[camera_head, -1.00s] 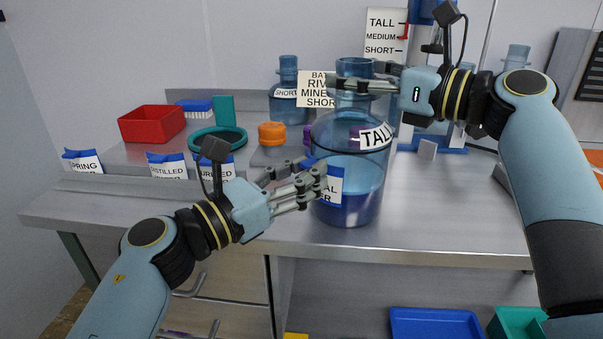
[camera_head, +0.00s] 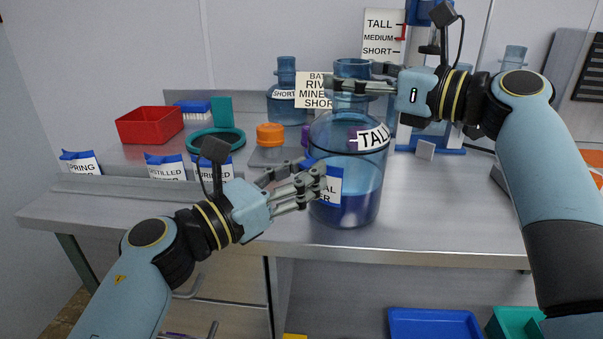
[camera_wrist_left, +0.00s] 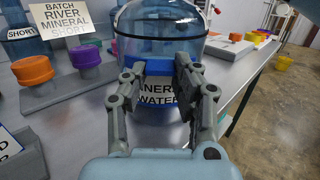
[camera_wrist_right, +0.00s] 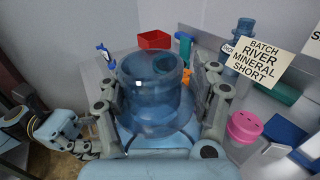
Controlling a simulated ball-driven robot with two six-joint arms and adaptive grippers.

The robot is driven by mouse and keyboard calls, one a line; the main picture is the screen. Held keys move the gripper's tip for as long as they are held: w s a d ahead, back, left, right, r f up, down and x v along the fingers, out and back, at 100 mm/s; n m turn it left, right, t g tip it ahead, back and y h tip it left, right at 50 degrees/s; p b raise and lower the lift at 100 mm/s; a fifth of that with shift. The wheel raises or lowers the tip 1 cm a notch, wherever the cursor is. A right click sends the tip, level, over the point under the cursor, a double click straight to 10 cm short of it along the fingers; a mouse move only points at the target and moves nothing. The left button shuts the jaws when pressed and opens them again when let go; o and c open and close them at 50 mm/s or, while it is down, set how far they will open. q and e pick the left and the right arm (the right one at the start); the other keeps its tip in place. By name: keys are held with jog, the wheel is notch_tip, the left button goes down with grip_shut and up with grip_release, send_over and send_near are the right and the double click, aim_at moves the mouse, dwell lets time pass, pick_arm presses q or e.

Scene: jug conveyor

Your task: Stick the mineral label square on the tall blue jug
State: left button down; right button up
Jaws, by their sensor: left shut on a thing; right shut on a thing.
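The tall blue jug (camera_head: 350,205) stands upright near the front edge of the bench, with a "TALL" tag on its shoulder. My right gripper (camera_head: 358,86) is shut on the jug's neck from the right; the neck (camera_wrist_right: 155,85) fills the space between its fingers in the right wrist view. My left gripper (camera_head: 312,183) is shut on the mineral label (camera_head: 333,187), a white label with a blue edge, against the jug's front left side. In the left wrist view the label (camera_wrist_left: 158,92) lies between the fingers at the jug wall. Whether it is stuck is unclear.
A sign (camera_head: 316,90) reads "BATCH RIVER MINERAL SHORT" in the left wrist view. A short jug (camera_head: 287,108), orange cap (camera_head: 270,134), green ring (camera_head: 214,140) and red bin (camera_head: 150,125) stand behind left. Other labels, such as "SPRING" (camera_head: 81,163), line the left.

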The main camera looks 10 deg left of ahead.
jog(key=shift+s+a+f, duration=0.1)
dwell(0.3)
pick_arm(q)
jog(key=shift+c, duration=2.3)
grip_release()
jog(key=shift+s+a+r, duration=0.35)
jog(key=shift+r, duration=0.5)
jog(key=shift+s+a+r, duration=0.3)
jog(key=shift+s+r, duration=0.05)
jog(key=shift+r, duration=0.45)
jog(key=shift+s+a+r, duration=0.35)
jog(key=shift+r, duration=0.5)
pick_arm(e)
jog(key=o, duration=1.4)
